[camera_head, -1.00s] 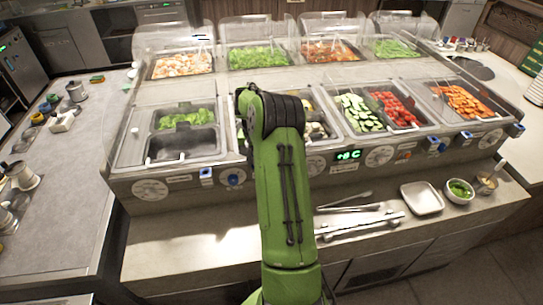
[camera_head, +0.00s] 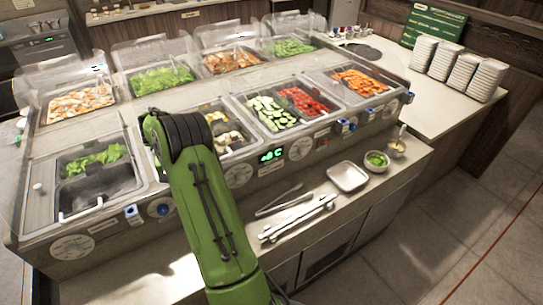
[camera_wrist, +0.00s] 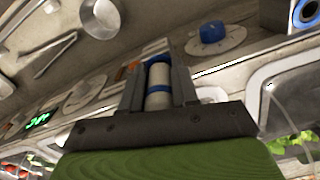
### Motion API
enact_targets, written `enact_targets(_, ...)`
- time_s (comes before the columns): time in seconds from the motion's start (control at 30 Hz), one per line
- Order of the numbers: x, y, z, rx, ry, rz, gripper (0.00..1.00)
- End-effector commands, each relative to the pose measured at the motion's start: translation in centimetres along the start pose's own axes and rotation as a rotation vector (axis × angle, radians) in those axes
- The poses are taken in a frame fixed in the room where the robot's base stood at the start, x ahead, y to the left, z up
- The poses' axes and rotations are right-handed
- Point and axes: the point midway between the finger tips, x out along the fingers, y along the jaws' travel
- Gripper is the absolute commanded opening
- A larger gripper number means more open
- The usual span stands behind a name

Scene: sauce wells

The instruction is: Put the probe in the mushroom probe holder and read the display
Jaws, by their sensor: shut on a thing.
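My gripper (camera_wrist: 157,72) is shut on the probe (camera_wrist: 158,98), a pale cylinder with blue bands, in the wrist view. In the head view my arm hides the gripper and the probe. A well with pale pieces that look like mushrooms (camera_head: 228,135) is partly behind my arm. The green-lit display (camera_head: 272,155) is on the counter front right of my arm. It also shows in the wrist view (camera_wrist: 39,120); its digits are too small to read surely. A blue knob-like part (camera_wrist: 212,32) lies beyond the gripper. I cannot tell which fitting is the mushroom holder.
Blue fittings (camera_head: 348,126) and round dials (camera_head: 300,148) line the counter front. Tongs (camera_head: 298,217), a white tray (camera_head: 348,176) and a bowl of greens (camera_head: 376,161) lie on the ledge below. Clear covers (camera_head: 160,53) stand over the back row. Plate stacks (camera_head: 480,78) stand at right.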

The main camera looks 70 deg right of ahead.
Motion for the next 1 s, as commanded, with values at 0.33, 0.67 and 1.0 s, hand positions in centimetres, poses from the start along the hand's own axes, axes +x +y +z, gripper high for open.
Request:
enact_targets(0.33, -0.2, 0.0, 0.0, 0.000, 0.000, 0.000, 0.00)
enact_targets(0.67, -2.6, 0.0, 0.0, 0.000, 0.001, 0.000, 0.00)
enact_targets(1.0, -5.0, 0.0, 0.0, 0.000, 0.000, 0.000, 0.00)
